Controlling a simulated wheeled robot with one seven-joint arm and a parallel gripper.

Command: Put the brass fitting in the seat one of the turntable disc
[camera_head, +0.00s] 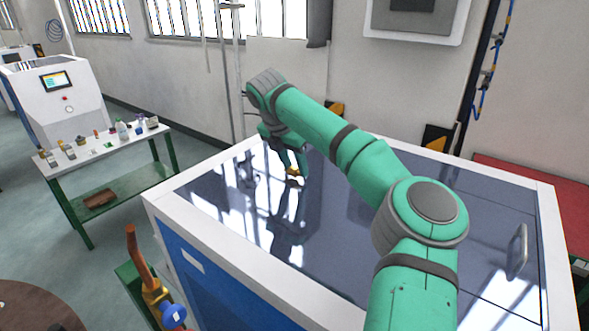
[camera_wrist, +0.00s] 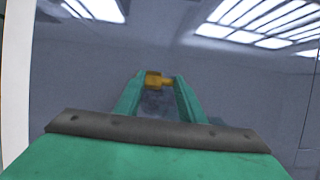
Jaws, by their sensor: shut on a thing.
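The brass fitting (camera_wrist: 155,80) is a small yellow-gold piece between my gripper's fingertips in the wrist view. It also shows in the head view (camera_head: 293,171), below the end of my arm. My gripper (camera_wrist: 159,80) is shut on the fitting, with one green finger on each side of it. In the head view my gripper (camera_head: 292,168) is over the dark glossy top of a white-and-blue cabinet. I cannot tell whether the fitting touches that surface. I cannot make out the turntable disc or its seat one in either view.
The cabinet's dark top (camera_head: 340,225) is mostly clear and mirrors the windows and my arm. It has a handle (camera_head: 517,250) at the right. A white-topped table (camera_head: 100,145) with several small items stands at the left. A valve with a blue knob (camera_head: 173,316) is at the lower left.

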